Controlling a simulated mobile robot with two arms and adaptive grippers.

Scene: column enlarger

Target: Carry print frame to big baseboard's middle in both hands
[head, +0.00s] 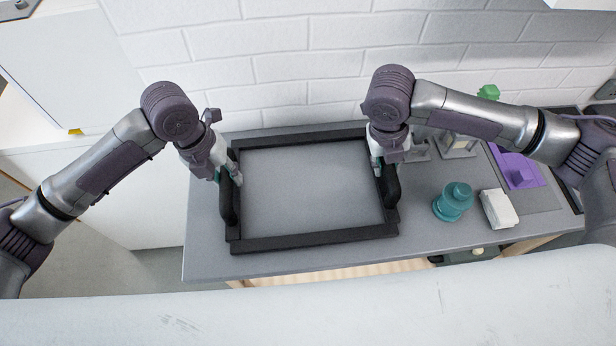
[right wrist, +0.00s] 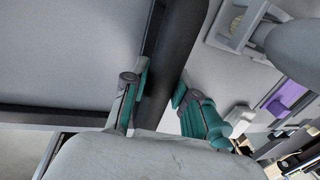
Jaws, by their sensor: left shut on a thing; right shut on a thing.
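The print frame (head: 315,243) is a black rectangular frame around a grey panel, with a dark handle on its left and right sides. It is over the left part of the grey counter in the head view; whether it touches the counter I cannot tell. My left gripper (head: 228,178) is shut on the left handle. My right gripper (head: 382,170) is shut on the right handle. In the right wrist view the fingers of my right gripper (right wrist: 158,92) stand on both sides of the dark handle (right wrist: 176,55). I cannot make out the big baseboard as a separate thing.
Right of the frame on the counter (head: 205,245) stand a teal jar (head: 453,202), a white block (head: 498,209) and a purple item (head: 520,172). A small grey stand (head: 458,145) is behind them. A white brick wall (head: 280,60) closes the back.

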